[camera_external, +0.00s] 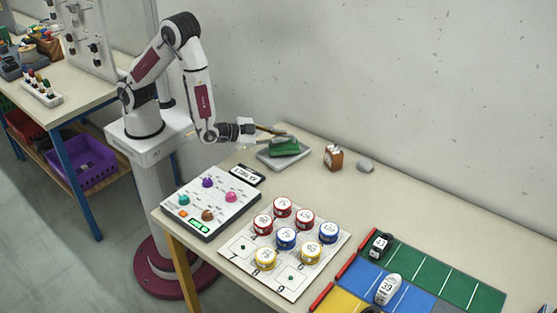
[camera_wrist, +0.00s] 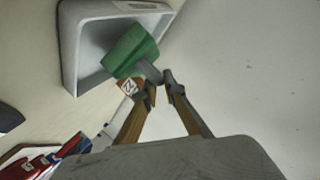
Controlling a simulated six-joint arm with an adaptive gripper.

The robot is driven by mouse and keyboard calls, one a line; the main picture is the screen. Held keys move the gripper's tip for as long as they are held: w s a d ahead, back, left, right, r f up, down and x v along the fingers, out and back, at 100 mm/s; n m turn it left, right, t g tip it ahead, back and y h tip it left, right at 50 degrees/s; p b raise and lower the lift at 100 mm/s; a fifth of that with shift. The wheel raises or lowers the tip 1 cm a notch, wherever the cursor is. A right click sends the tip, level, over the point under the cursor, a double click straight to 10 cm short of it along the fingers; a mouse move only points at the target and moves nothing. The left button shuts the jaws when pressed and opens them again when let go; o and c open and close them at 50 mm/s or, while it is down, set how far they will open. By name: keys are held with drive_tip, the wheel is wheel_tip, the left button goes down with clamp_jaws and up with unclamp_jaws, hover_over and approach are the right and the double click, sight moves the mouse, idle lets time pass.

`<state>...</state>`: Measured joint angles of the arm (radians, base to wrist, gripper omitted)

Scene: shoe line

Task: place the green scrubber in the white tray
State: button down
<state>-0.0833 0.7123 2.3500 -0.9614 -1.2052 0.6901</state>
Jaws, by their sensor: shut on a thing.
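The green scrubber (camera_external: 285,147) is over the white tray (camera_external: 270,161), which looks light grey, near the wall at the back of the table. The wrist view shows the scrubber (camera_wrist: 131,50) tilted over the inside of the tray (camera_wrist: 68,52). Its grey end points toward my fingertips. My gripper (camera_external: 281,133) reaches in from the left above the tray. In the wrist view my gripper (camera_wrist: 160,84) is shut on the scrubber's grey end. I cannot tell whether the scrubber touches the tray floor.
A small brown box (camera_external: 334,158) and a grey stone-like object (camera_external: 365,166) stand right of the tray. A control panel (camera_external: 210,200) and a board (camera_external: 245,262) with several round tins lie in front. Colored lanes with shoes (camera_external: 388,288) are at front right.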

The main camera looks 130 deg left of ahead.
drive_tip(key=shift+f, duration=0.9)
drive_tip(key=shift+f, duration=0.15)
drive_tip(key=c, duration=2.1)
unclamp_jaws()
drive_tip(key=shift+c, duration=0.2)
drive_tip(key=shift+d+r, duration=0.1)
drive_tip(key=shift+r, duration=0.1)
drive_tip(key=v, duration=1.2)
